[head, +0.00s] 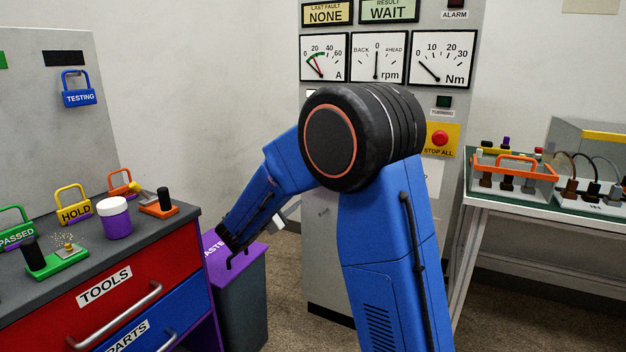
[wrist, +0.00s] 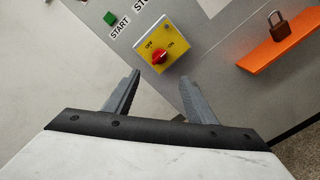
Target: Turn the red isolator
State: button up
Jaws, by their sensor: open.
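The red isolator (wrist: 159,57) is a round red knob on a yellow plate (wrist: 178,59) marked OFF and ON, seen in the wrist view on a grey panel. My gripper (wrist: 160,77) is open and empty. Its two grey fingers stand apart, one to the lower left and one to the lower right of the knob in the picture. I see no contact with the knob, and the gap in depth is hard to judge. Which mark the knob points to is too small to tell. In the head view my blue arm covers part of the grey cabinet, and the isolator does not show.
A green START button (wrist: 110,18) is beside the yellow plate. An orange ledge (wrist: 277,48) with a brown padlock (wrist: 280,25) is to its right. In the head view a tool bench (head: 150,232) stands left, a purple-lidded bin (head: 243,280) beside it, and a table (head: 540,207) right.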

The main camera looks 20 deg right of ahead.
jog(key=x, duration=1.7)
jog(key=shift+w, duration=0.2)
jog(key=shift+d, duration=0.15)
jog(key=c, duration=1)
